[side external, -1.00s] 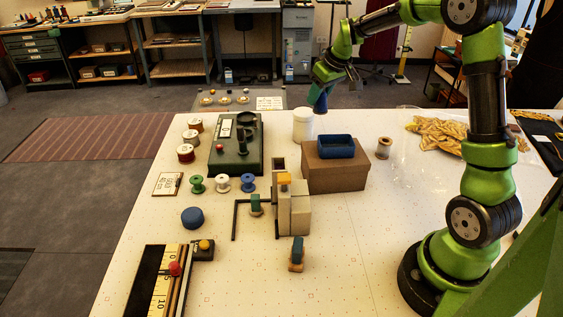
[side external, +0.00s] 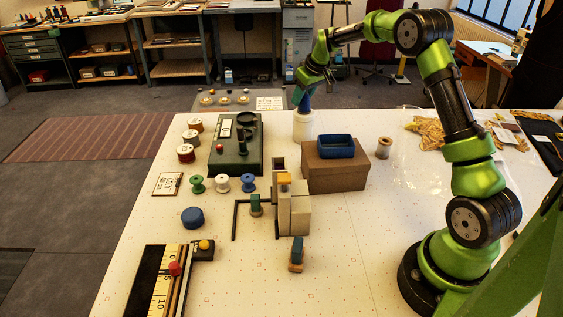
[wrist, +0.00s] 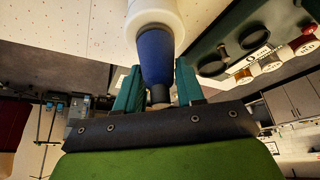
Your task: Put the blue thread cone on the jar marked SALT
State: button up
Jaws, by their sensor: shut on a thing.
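The blue thread cone (side external: 304,103) is between the fingers of my gripper (side external: 303,90), which is shut on its narrow end. The cone shows in the wrist view (wrist: 155,52) between the two teal fingers (wrist: 157,92). A white jar (side external: 303,126) stands at the back of the table, directly under the cone. In the wrist view the cone's wide end meets the white jar top (wrist: 155,12). I cannot tell whether it rests on it or is just above. No marking on the jar is readable.
A brown box (side external: 335,176) with a blue tray (side external: 336,147) on it stands right of the jar. A green device (side external: 237,158) stands to the left. A wooden spool (side external: 384,148) is right of the box. The table's back edge is close behind the jar.

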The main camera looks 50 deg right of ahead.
jog(key=o, duration=1)
jog(key=shift+f, duration=0.1)
jog(key=d+v, duration=0.1)
jog(key=v, duration=1.1)
jog(key=s+a+r, duration=0.4)
jog(key=s+a, duration=0.1)
jog(key=a, duration=0.4)
jog(key=s+a+f+m+y, duration=0.1)
jog(key=s+a, duration=0.4)
jog(key=s, duration=0.2)
jog(key=s+a+f+t, duration=0.1)
jog(key=s+a, duration=0.5)
jog(key=s, duration=0.1)
jog(key=s+a+f+m+t+y, duration=0.1)
jog(key=s+a, duration=0.5)
jog(key=s, duration=0.1)
jog(key=shift+s+f+m+y, duration=0.1)
jog(key=shift+s+m+y, duration=0.15)
jog(key=shift+m+y, duration=0.05)
